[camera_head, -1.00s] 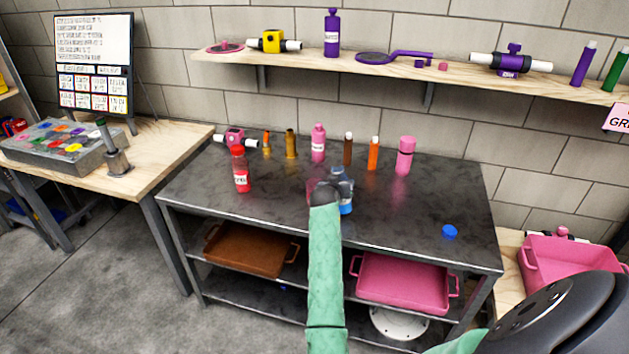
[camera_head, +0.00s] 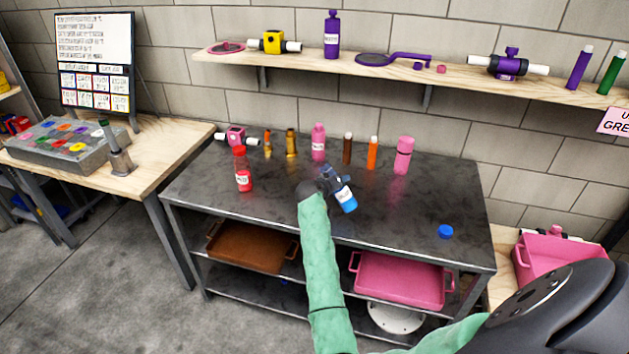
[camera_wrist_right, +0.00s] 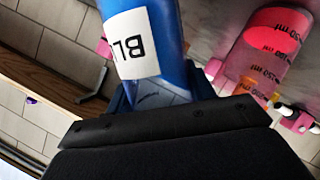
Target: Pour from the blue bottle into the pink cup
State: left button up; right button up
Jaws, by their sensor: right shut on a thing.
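The blue bottle (camera_head: 348,203) with a white label is tilted in the head view, its blue base toward the lower right and its upper end toward the upper left. My right gripper (camera_head: 330,180) is shut on it above the dark table. In the right wrist view the blue bottle (camera_wrist_right: 175,35) shows close up with its label lettering upside down. The clear pink cup (camera_wrist_right: 268,55) with ml marks is beside it there, apart from the bottle in the picture. My left gripper is not in view.
On the dark table (camera_head: 400,225) stand a red bottle (camera_head: 243,170), a pink bottle (camera_head: 318,143), a pink container (camera_head: 403,155) and several small tubes along the back. A blue cap (camera_head: 446,231) lies at the right. The table's right part is mostly clear.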

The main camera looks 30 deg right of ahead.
jog(key=shift+s+d+f+n, duration=0.15)
jog(key=shift+f+n, duration=0.15)
jog(key=shift+f, duration=0.45)
jog(key=shift+g+p, duration=0.3)
jog(key=shift+p, duration=0.15)
jog(key=shift+f+n, duration=0.25)
jog(key=shift+n, duration=0.05)
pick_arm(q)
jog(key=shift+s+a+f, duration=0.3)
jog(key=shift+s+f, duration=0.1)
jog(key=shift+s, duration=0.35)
pick_arm(e)
jog(key=shift+s, duration=0.2)
jog(key=shift+f, duration=0.15)
jog(key=shift+g, duration=0.3)
jog(key=shift+f+n+p, duration=0.1)
jog(key=shift+n+p, duration=0.2)
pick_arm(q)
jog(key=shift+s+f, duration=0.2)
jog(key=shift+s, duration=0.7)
pick_arm(e)
jog(key=shift+h, duration=0.3)
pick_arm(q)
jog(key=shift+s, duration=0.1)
pick_arm(e)
jog(key=shift+s, duration=0.1)
